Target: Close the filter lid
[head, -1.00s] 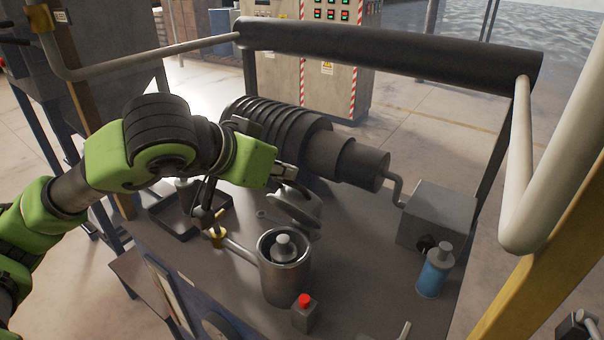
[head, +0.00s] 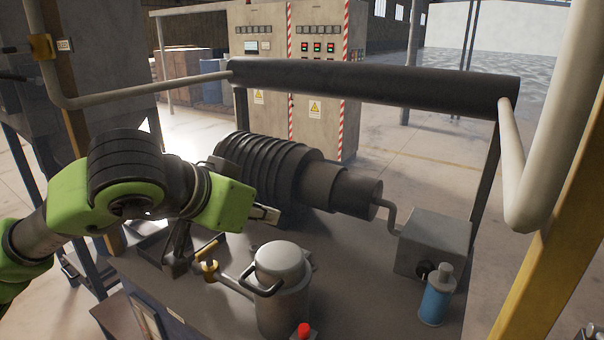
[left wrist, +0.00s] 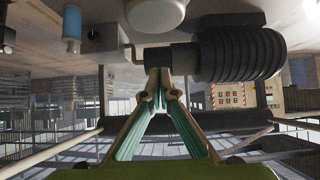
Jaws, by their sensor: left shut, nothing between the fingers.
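The filter (head: 284,308) is a grey metal cylinder near the front middle of the bench in the head view. Its lid (head: 281,262), domed with a dark loop handle, sits over the top of the cylinder and hides the inside. In the left wrist view the lid seems to be the pale round shape (left wrist: 156,14) at the top edge. My left gripper (head: 268,215) is behind and slightly left of the lid, apart from it. In the left wrist view my left gripper (left wrist: 158,74) has its fingertips together with nothing between them. My right gripper is not in view.
A red button (head: 303,330) is in front of the filter. A blue bottle (head: 436,297) and grey box (head: 432,243) stand to the right. A ribbed dark cylinder (head: 265,165) lies behind. A pipe with a brass valve (head: 208,268) joins the filter's left. A black padded bar (head: 370,88) crosses behind.

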